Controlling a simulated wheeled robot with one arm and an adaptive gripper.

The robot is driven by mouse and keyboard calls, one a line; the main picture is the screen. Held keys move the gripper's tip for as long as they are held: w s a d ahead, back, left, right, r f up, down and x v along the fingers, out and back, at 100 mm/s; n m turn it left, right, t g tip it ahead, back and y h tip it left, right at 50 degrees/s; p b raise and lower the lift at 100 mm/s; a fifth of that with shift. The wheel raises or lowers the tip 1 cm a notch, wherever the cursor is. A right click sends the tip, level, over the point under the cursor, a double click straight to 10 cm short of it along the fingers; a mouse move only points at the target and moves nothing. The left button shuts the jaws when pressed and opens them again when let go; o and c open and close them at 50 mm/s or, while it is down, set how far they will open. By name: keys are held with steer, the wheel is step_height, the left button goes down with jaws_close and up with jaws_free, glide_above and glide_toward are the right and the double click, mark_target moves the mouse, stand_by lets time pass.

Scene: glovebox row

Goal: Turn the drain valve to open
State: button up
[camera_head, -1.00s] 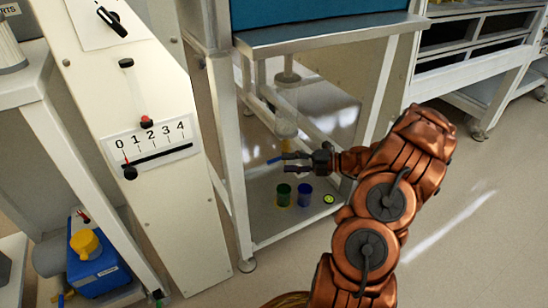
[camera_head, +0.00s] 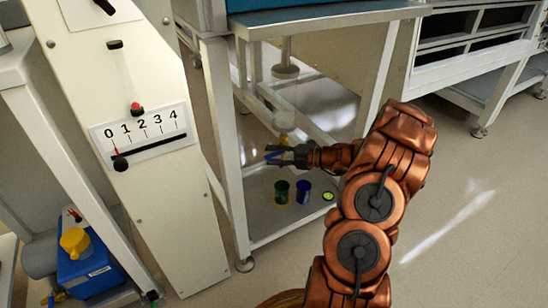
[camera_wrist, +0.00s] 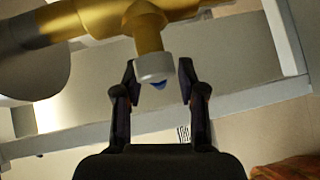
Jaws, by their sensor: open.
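The drain valve is a brass-yellow fitting (camera_head: 284,138) below a clear vertical tube under the glovebox. In the wrist view its brass pipe (camera_wrist: 148,35) crosses the top, with a grey round collar (camera_wrist: 155,67) facing me. A small blue piece (camera_wrist: 158,85), likely the valve handle, shows just below the collar. In the head view, the blue handle (camera_head: 273,155) lies at my fingers. My gripper (camera_head: 270,155) is open, and in the wrist view its two dark fingers (camera_wrist: 158,75) stand either side of the collar and blue piece. Contact cannot be told.
A green cup (camera_head: 282,191) and a blue cup (camera_head: 303,191) stand on the lower shelf (camera_head: 262,222), beside a small yellow-green disc (camera_head: 328,196). A white frame leg (camera_head: 228,150) stands left of my gripper. Open floor lies to the right.

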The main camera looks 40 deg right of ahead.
steer(key=shift+c, duration=0.3)
jaws_close()
stand_by(0.4)
